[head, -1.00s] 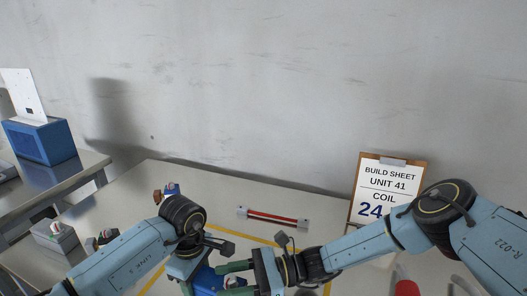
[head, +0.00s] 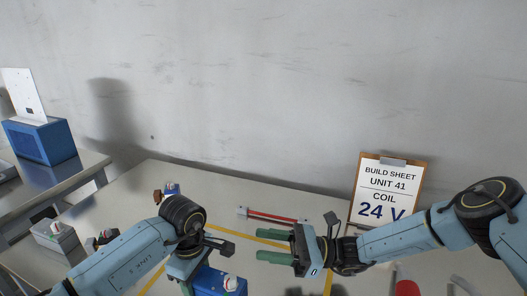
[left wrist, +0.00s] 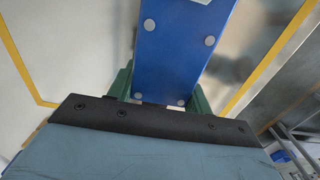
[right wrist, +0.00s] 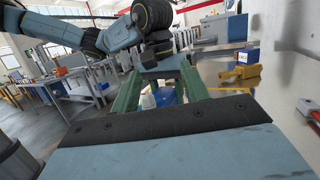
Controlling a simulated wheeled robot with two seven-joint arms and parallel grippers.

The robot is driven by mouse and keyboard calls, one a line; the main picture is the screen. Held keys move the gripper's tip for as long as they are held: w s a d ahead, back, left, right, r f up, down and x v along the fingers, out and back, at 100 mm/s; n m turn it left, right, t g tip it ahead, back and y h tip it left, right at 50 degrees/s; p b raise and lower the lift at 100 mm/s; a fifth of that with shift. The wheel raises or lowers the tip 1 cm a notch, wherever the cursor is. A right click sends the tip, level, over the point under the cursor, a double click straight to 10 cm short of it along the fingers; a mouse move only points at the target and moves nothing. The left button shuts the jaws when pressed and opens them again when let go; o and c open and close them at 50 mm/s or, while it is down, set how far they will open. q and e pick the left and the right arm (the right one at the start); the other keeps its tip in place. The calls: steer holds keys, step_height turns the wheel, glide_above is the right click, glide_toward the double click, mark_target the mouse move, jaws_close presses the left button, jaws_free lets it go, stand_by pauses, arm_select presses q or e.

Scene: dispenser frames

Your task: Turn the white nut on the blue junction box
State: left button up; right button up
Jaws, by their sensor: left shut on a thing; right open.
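The blue junction box (head: 207,283) is at the bottom of the head view, partly hidden by my left arm. The white nut (head: 229,283) shows on its near right side, with a red mark. My left gripper (left wrist: 160,88) is shut on the box, green fingers on either side of it in the left wrist view. My right gripper (head: 275,257) is open and empty, to the right of the nut and apart from it. In the right wrist view, the nut (right wrist: 148,101) and box (right wrist: 166,97) show beyond and between its open fingers.
A red bar with pale ends (head: 272,217) lies behind my right gripper. A clipboard (head: 424,178) leans at the wall. A grey box with a white knob (head: 55,242) and a small blue item (head: 171,188) stand left. A red object (head: 407,288) is at the front right.

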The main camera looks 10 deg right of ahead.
steer(key=w+d+r+m+t+h, duration=0.1)
steer(key=w+r+m+t+h, duration=0.5)
steer(key=m+t+h, duration=0.3)
steer(key=w+r+m+t+h, duration=0.7)
steer(key=m+h, duration=0.7)
steer(key=m, duration=0.4)
steer(key=shift+d+r+t+h, duration=0.4)
steer(key=shift+r+t, duration=0.9)
steer(key=shift+t, duration=0.5)
steer(key=shift+a, duration=0.1)
